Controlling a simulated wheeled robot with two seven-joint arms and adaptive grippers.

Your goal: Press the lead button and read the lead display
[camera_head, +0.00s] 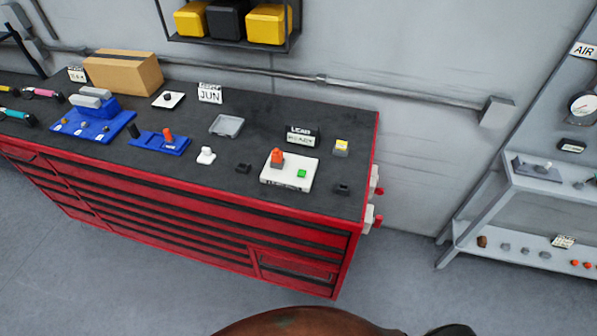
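The lead display (301,137) is a small dark box standing on the right part of the workbench top. It reads "LEAD" above and what looks like "READY" below. In front of it lies a white box (273,179) with a green square button (301,174) and an orange piece (277,157) on its top. The print on the box's front edge is too small to read. A yellow-topped grey block (341,147) stands right of the display; I cannot tell whether it is a button. Neither gripper shows in this view.
The red workbench (190,235) has a dark top holding a cardboard box (123,71), blue fixtures (93,122), a grey tray (226,125) and a "JUN" sign (210,93). A grey shelf rack (545,185) stands at right. A brown rounded thing (300,323) shows at the bottom edge.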

